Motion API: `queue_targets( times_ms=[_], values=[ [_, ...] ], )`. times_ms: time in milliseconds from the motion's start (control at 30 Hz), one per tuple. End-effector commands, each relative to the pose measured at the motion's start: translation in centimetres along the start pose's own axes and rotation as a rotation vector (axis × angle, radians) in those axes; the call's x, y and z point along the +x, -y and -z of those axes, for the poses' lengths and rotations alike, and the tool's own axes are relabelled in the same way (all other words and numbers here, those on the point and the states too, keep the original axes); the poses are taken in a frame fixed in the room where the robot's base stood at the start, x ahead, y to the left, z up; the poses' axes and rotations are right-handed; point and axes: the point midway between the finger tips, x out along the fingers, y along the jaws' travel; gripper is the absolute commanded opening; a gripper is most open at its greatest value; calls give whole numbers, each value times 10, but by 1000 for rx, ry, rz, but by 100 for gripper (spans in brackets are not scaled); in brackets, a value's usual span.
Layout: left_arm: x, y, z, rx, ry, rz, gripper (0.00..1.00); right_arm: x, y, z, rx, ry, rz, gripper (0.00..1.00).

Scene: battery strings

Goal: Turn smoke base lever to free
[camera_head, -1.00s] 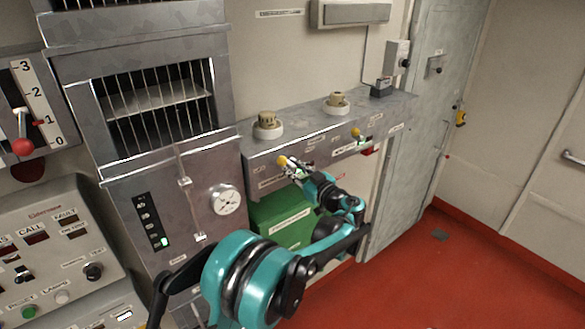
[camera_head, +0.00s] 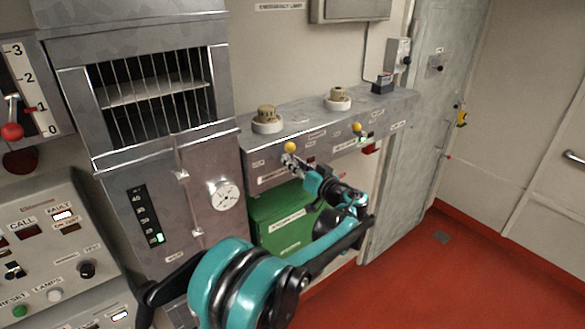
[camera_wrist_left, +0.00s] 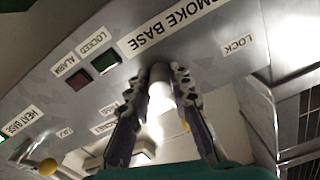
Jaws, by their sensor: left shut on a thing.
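The smoke base lever has a yellow ball knob (camera_head: 290,147) on the front of the grey shelf panel. Its pale shaft (camera_wrist_left: 160,92) shows in the left wrist view, below the SMOKE BASE label (camera_wrist_left: 165,32). My left gripper (camera_head: 288,160) is shut on the lever, just under the knob in the head view. Its fingers (camera_wrist_left: 158,95) sit on either side of the shaft in the left wrist view. A LOCK label (camera_wrist_left: 238,48) is to the right of the lever there. I see no FREE label. My right gripper is not in view.
A second yellow-knobbed lever (camera_head: 357,127) is farther right on the panel. Two round detectors, left (camera_head: 267,120) and right (camera_head: 338,99), stand on the shelf. A green box (camera_head: 285,222) is below it. The red floor (camera_head: 440,280) is clear at right.

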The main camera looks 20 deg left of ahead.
Motion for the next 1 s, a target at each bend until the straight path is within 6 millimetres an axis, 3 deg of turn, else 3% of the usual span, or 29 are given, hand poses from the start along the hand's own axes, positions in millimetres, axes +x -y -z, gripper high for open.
queue_targets(
  times_ms=[1000],
  values=[
    [0,-2,3,911,-9,2,0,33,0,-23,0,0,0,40]
  ],
)
